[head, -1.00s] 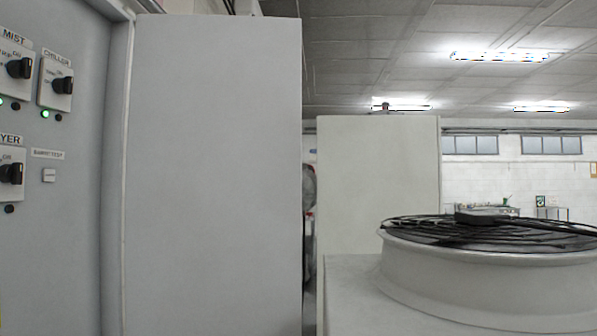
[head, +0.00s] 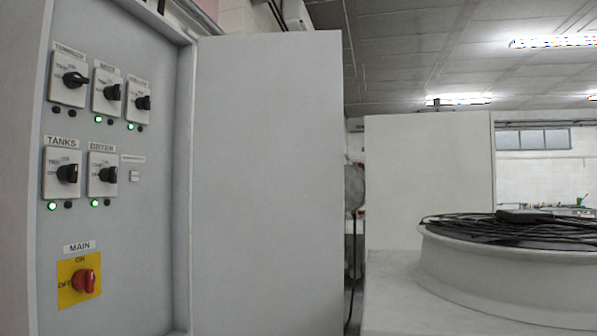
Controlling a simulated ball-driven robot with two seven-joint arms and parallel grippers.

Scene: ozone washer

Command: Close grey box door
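The grey box door (head: 268,185) stands wide open in the head view, hinged at the right edge of the grey box (head: 130,250) and extending to the right. The box's panel carries several black rotary switches with green lights. A red main switch (head: 86,282) sits on a yellow plate at the lower left. Neither gripper shows in the view. The door's bottom edge is cut off by the frame.
A pale cabinet (head: 430,180) stands to the right behind the door. A round fan housing (head: 510,265) with a dark wire guard is at the lower right. A narrow gap with a dark cable lies between door and cabinet.

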